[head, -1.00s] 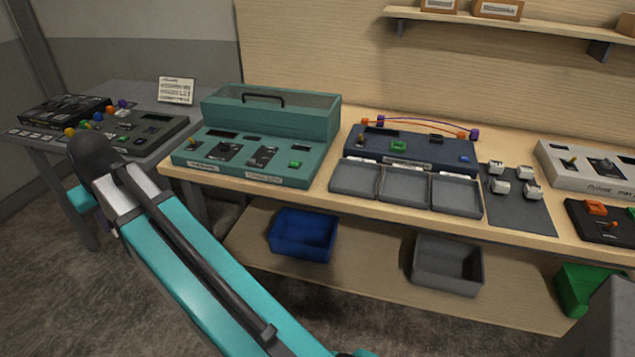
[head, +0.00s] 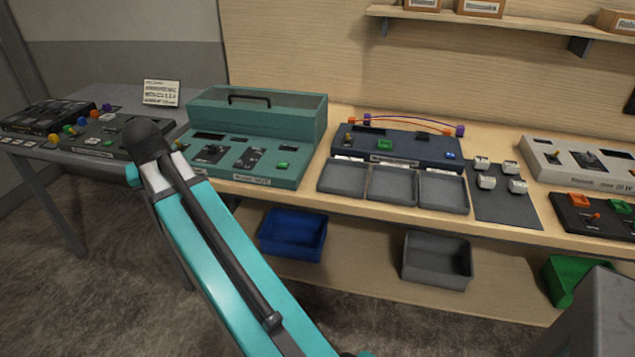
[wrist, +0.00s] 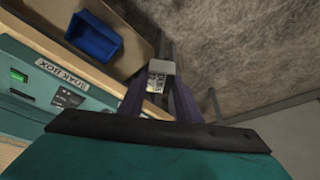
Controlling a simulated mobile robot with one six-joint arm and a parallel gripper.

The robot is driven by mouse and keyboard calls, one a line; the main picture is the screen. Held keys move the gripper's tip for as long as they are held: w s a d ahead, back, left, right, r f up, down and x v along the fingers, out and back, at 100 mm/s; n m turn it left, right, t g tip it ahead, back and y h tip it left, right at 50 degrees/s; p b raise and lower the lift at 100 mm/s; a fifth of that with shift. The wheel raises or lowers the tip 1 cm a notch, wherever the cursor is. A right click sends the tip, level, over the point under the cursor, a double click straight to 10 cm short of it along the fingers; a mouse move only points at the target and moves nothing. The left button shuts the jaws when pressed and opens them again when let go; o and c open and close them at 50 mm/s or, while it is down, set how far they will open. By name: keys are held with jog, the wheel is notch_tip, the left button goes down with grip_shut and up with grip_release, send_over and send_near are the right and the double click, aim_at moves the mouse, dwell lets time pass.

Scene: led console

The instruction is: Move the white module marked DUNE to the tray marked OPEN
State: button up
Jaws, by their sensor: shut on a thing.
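My gripper (wrist: 161,90) is shut on a white module (wrist: 161,69) in the wrist view. The module has a dark printed label on one face, too small to read. It is held in the air, clear of the bench. In the head view my gripper and the held module are hidden behind my arm. Three shallow grey trays stand side by side on the bench: a left tray (head: 343,179), a middle tray (head: 391,187) and a right tray (head: 443,193). They look empty. Their small labels cannot be read, so I cannot tell which is OPEN.
Several white modules (head: 486,182) sit on a dark mat (head: 505,211) right of the trays. A navy console (head: 420,147) with arched cables stands behind the trays. A teal console (head: 232,173) is left of them. A blue bin (wrist: 93,39) and a grey bin (head: 437,261) sit below.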

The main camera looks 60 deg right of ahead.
jog(key=s+d+m+g+h+p, duration=0.1)
jog(key=s+d+m+g, duration=0.1)
jog(key=s+d+m, duration=0.7)
jog(key=s+d+m+g+h, duration=0.15)
jog(key=s+d+m, duration=0.25)
jog(key=s+d, duration=1.05)
jog(key=s+d+m+g+y, duration=0.1)
jog(key=s+d+m, duration=0.3)
jog(key=s, duration=0.4)
jog(key=s+d+m+g+y, duration=0.1)
jog(key=s+d+m, duration=0.3)
jog(key=s, duration=0.5)
jog(key=s+d+m+g+y+p, duration=0.1)
jog(key=s+d+m, duration=0.3)
jog(key=s, duration=0.5)
jog(key=d+g, duration=0.1)
jog(key=d, duration=0.1)
jog(key=shift+s+d+m, duration=0.25)
jog(key=shift+d+m, duration=0.15)
jog(key=shift+g, duration=0.25)
